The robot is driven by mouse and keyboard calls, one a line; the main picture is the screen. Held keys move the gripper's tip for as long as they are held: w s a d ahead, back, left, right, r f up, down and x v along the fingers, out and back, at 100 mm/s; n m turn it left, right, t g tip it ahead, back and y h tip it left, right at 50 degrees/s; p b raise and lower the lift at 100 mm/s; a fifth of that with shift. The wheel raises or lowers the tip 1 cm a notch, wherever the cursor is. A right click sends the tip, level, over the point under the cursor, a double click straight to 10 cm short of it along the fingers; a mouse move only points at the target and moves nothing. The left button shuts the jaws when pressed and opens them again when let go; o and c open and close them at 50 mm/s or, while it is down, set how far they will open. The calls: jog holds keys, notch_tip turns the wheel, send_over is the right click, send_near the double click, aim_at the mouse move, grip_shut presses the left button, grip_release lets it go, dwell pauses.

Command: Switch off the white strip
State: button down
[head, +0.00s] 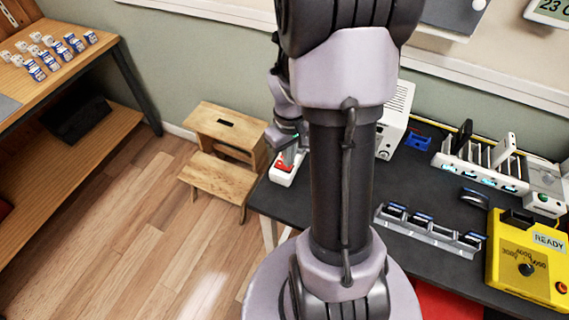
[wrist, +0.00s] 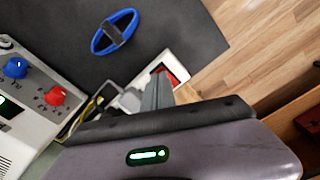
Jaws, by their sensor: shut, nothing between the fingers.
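The white strip (head: 282,178) lies at the left end of the dark table, with a red switch (head: 286,166) on it. In the wrist view the white strip (wrist: 131,99) runs behind my fingers, and its red switch (wrist: 173,77) shows just past the fingertips. My gripper (head: 290,160) is shut and empty, pointing down right over the switch end of the strip. The shut fingers (wrist: 160,88) hide part of the strip and switch. I cannot tell whether they touch the switch, or which way it is tipped.
A white box (wrist: 38,95) with blue and red knobs stands beside the strip. A wooden step stool (head: 225,178) stands left of the table. A yellow box (head: 507,270) and phone racks fill the table's right side.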

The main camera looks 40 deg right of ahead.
jog(key=shift+s+f+b, duration=0.1)
jog(key=shift+f+b, duration=0.5)
jog(key=shift+f, duration=0.25)
notch_tip(320, 180, up, 7)
jog(key=p, duration=0.6)
jog(key=shift+r, duration=0.15)
jog(key=w+a+r+m+t, duration=0.1)
jog(key=w+a+r+t, duration=0.1)
jog(key=a+r, duration=0.85)
jog(key=s+a+r+m+t+y, duration=0.1)
jog(key=s+a+r+t, duration=0.1)
jog(key=s+a+r, duration=0.2)
jog(key=s+a+r+m+t+y, duration=0.1)
jog(key=s+a+r, duration=0.4)
jog(key=a, duration=0.4)
jog(key=shift+a+t+b, duration=0.25)
jog(key=shift+t+b, duration=0.15)
jog(key=shift+b, duration=0.05)
